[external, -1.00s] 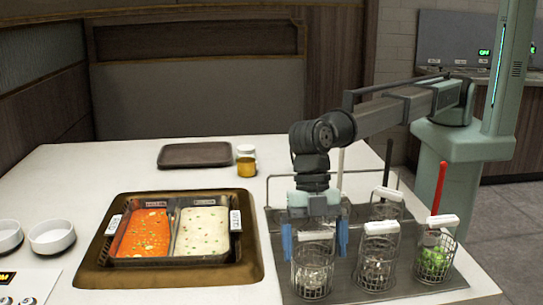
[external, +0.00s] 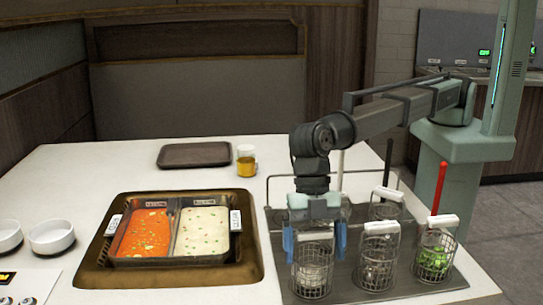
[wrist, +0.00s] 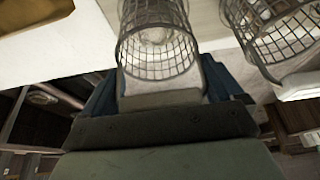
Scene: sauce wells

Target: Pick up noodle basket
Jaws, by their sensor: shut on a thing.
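The noodle basket is a wire-mesh basket (external: 312,277) with a white handle, at the front left of the basket group in the external view. My gripper (external: 315,243) is above it, its blue fingers on both sides of the white handle and shut on it. In the wrist view the mesh basket (wrist: 158,50) hangs beyond the white handle (wrist: 160,98), which lies between the blue fingers. Pale contents show through the mesh. The basket appears upright over the dark tray (external: 345,291); I cannot tell whether it touches it.
A second basket (external: 378,268) stands close on the right, then one with green contents (external: 433,262). A wire rail (external: 300,176) runs behind. A pan of red sauce (external: 146,234) and white sauce (external: 203,232) sits left. Bowls (external: 52,237) stand far left.

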